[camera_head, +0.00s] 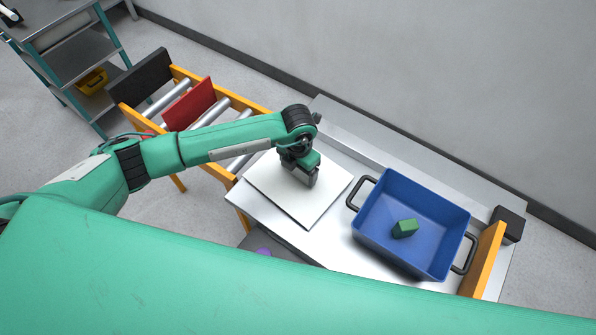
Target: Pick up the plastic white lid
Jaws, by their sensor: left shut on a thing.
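The white plastic lid (285,201) is a flat, pale square at the middle of the head view, over the left part of the metal table. My left arm comes in from the left, and my left gripper (312,183) points down at the middle of the lid. The gripper is shut on the lid; its fingertips and the grasped part are hard to see. I cannot tell whether the lid touches the table. My right gripper is not in view.
A blue bin (375,230) with black handles stands right of the lid, with a green block (404,228) inside. A roller conveyor with orange rails (240,103) and a red plate (188,104) lies to the left. A shelf rack (80,66) stands at the far left.

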